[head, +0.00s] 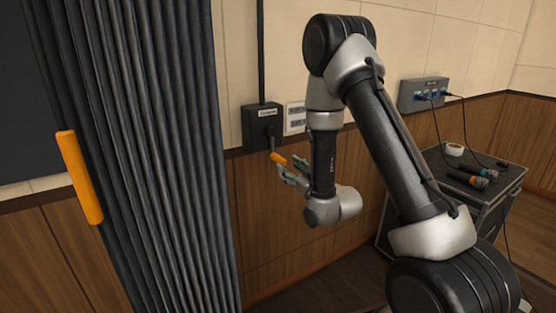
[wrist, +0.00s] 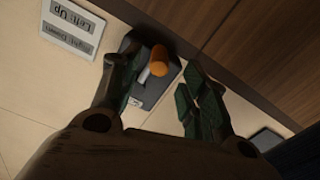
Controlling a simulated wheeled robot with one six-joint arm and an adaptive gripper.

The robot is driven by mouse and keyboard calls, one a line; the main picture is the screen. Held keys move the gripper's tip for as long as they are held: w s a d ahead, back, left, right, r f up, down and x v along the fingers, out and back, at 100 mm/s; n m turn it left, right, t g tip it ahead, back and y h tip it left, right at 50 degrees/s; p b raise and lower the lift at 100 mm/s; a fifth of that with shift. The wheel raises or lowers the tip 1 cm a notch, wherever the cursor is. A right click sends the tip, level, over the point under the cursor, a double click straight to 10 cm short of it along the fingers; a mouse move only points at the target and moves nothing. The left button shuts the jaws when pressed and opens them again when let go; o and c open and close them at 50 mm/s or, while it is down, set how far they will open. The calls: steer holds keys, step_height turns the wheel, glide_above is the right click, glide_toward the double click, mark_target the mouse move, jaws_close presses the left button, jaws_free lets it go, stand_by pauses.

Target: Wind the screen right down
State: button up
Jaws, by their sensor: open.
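The dark winder box (head: 262,127), labelled in the head view, is fixed to the wall below a vertical black tube. Its crank ends in an orange handle (head: 278,158), which points down and to the right. My gripper (head: 287,174) is open close to the handle. In the wrist view the orange handle (wrist: 155,66) lies between the spread fingers of my gripper (wrist: 158,74), with a visible gap to the right finger. Whether the left finger touches it I cannot tell. I cannot identify the screen itself for certain.
A placard (wrist: 72,28) beside the box reads "Left: Up" and "Right: Down". A wall socket box (head: 423,94) and a black case (head: 470,195) with microphones and tape are at right.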

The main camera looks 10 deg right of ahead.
mark_target(279, 160)
steer(key=x, duration=0.7)
steer(key=shift+w, duration=0.3)
jaws_close()
